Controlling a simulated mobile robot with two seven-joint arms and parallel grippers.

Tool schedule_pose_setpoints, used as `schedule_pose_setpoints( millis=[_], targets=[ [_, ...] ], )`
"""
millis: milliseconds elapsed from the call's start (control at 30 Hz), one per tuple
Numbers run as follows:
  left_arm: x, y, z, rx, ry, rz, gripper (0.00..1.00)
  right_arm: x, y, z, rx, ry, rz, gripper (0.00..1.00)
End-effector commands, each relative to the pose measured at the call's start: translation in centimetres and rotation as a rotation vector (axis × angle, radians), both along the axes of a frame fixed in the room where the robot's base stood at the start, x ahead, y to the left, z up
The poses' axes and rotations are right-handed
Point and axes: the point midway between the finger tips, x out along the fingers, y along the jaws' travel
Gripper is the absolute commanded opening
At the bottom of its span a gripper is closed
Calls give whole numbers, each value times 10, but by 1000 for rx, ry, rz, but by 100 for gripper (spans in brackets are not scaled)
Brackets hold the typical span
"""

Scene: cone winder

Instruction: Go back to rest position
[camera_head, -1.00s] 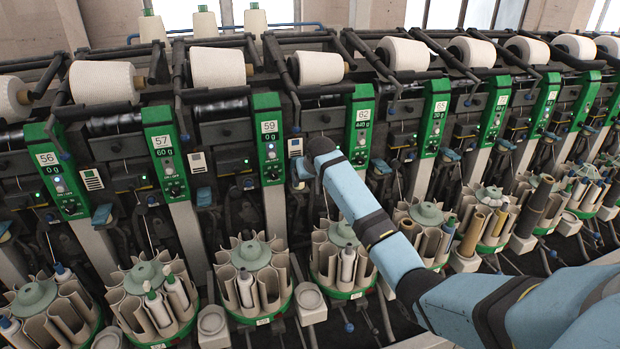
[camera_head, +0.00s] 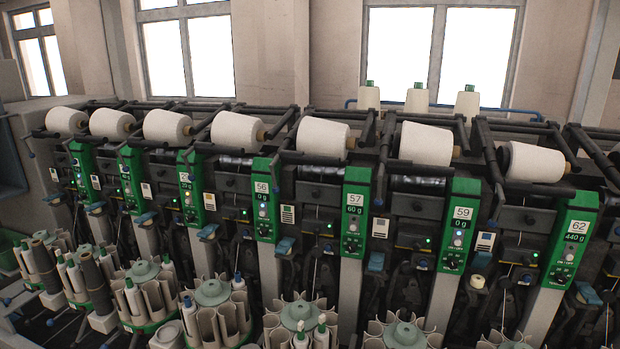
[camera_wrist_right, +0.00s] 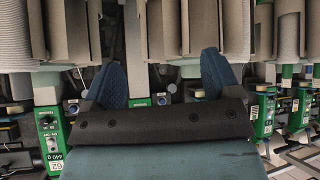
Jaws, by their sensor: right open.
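My right gripper (camera_wrist_right: 155,85) shows in the right wrist view, with its two blue fingers spread apart and nothing between them. Behind it are green panels of the cone winder, one of them reading 62 and 440 g (camera_wrist_right: 52,150). In the head view no arm or gripper of mine shows. The cone winder's green panels 56 (camera_head: 263,200), 57 (camera_head: 354,212), 59 (camera_head: 459,226) and 62 (camera_head: 569,240) stand in a row. White yarn cones (camera_head: 322,137) lie along the top of the machine.
Round bobbin magazines (camera_head: 215,293) with several bobbins line the machine's lower front. Three cones (camera_head: 417,101) stand upright on its top at the back. A grey end housing (camera_head: 70,118) closes the left end. Windows and a wall are behind.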

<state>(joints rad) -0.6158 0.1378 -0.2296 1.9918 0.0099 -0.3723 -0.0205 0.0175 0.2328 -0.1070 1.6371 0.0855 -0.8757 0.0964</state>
Motion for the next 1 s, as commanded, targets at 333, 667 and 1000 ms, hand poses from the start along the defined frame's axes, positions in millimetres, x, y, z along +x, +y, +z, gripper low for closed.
schedule_pose_setpoints(
  millis=[333, 667, 1000],
  targets=[
    [0, 1, 3, 2, 1, 2, 43, -187, 109, -34, 79, -134, 195, 83],
    [-1, 2, 4, 2, 2, 4, 43, -260, 145, -15, 130, -210, 237, 83],
    [-1, 1, 4, 2, 2, 4, 43, -260, 145, -15, 131, -212, 238, 83]
  ],
)
